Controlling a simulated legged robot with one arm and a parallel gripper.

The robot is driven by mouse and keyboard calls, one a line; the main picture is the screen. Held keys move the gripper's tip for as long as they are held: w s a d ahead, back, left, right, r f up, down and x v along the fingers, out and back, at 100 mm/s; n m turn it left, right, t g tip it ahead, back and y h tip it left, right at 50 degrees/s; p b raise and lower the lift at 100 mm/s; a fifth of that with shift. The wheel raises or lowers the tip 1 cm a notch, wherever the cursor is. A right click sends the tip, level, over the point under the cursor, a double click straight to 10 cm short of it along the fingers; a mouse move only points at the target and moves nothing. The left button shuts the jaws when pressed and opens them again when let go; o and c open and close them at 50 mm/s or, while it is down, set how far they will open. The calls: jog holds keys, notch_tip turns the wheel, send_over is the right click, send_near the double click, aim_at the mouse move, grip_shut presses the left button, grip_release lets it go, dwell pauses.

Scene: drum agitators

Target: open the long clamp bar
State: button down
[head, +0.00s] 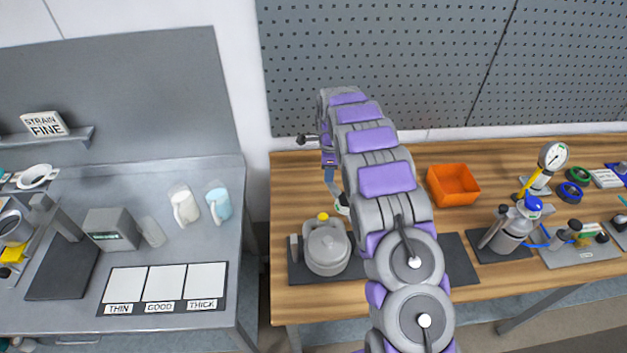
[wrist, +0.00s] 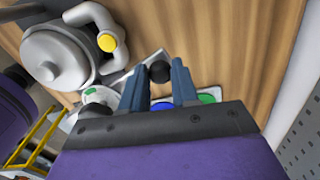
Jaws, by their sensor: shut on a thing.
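My gripper (wrist: 158,74) has its two blue fingers on either side of a black ball knob (wrist: 160,71) in the wrist view and is shut on it. A pale metal strip (wrist: 123,76), which looks like the long clamp bar, runs from beside the knob down to the left. Whether knob and bar are joined is hard to tell. In the head view my gripper (head: 334,188) points down over the wooden bench, behind the grey lidded pot (head: 326,250). The knob is hidden there, and my arm covers much of the bench's middle.
The pot, with a yellow knob, stands on a dark mat close to my gripper. An orange bin (head: 453,185) is to the right of my arm. A gas canister (head: 512,228) and a gauge (head: 552,156) stand farther right. A pegboard (head: 385,60) rises behind the bench.

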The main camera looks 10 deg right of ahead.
jog(key=d+m, duration=0.5)
jog(key=d, duration=0.5)
jog(key=shift+w+m, duration=0.3)
jog(key=shift+w, duration=0.05)
jog(key=shift+d, duration=0.1)
jog(key=c, duration=0.8)
grip_release()
jog(key=shift+c, duration=0.2)
jog(key=shift+r, duration=0.1)
notch_tip(320, 180, up, 17)
